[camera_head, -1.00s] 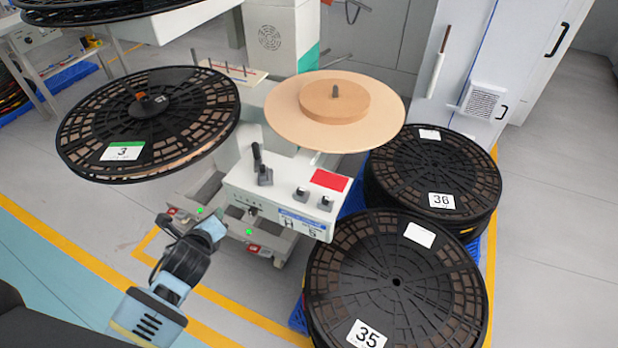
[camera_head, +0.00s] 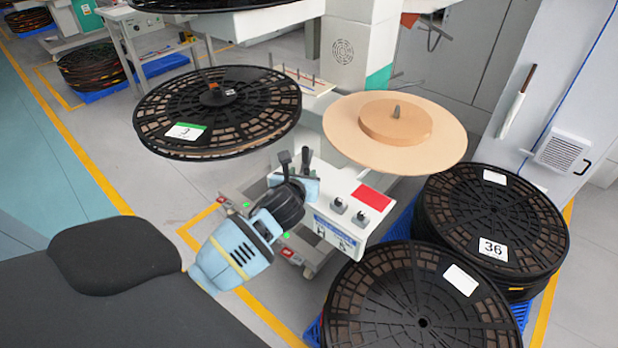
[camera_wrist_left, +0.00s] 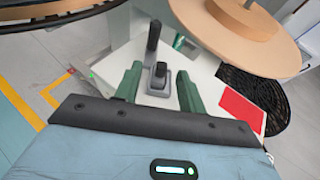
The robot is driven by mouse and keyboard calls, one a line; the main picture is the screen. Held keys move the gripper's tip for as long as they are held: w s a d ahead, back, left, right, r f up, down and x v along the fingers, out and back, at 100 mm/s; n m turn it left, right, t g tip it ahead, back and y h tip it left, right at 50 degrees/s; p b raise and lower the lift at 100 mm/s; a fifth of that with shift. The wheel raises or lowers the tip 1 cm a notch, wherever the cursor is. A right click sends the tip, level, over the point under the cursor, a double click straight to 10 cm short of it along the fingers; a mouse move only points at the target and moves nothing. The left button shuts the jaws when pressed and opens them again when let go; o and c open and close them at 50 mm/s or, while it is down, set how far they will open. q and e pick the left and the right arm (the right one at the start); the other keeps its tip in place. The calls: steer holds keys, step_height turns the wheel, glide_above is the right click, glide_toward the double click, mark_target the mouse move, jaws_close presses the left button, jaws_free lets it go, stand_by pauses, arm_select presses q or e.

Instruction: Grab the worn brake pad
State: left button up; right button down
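I cannot pick out a worn brake pad in either view. My left gripper (camera_head: 294,168) hangs over the near left part of the white control box (camera_head: 345,197) of the rewind station. In the left wrist view, its two green fingers (camera_wrist_left: 159,86) stand apart with nothing held between them. A black lever (camera_wrist_left: 153,42) and a small dark knob with a grey base (camera_wrist_left: 160,76) on the box show beyond and between the fingers. My right gripper is not in view.
A black reel labelled 3 (camera_head: 245,105) is at the left and a tan disc (camera_head: 345,125) at the right, both above the box. Stacked black reels, one labelled 36 (camera_head: 515,215), stand at the right. A red panel (camera_head: 374,197) lies on the box.

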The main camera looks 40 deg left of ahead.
mark_target(307, 171)
arm_select(q)
steer(key=shift+d+f+b+x, duration=0.1)
steer(key=shift+b+x, duration=0.1)
steer(key=shift+x, duration=0.5)
steer(key=shift+d+f+b+x, duration=0.1)
steer(key=shift+f+b+x, duration=0.05)
steer(key=shift+x, duration=0.55)
steer(key=shift+d+f+b+x, duration=0.1)
steer(key=shift+b+x, duration=0.1)
steer(key=shift+x, duration=0.5)
steer(key=shift+w+a+f, duration=0.2)
steer(key=shift+w+a, duration=0.1)
steer(key=shift+w, duration=0.25)
jaws_close()
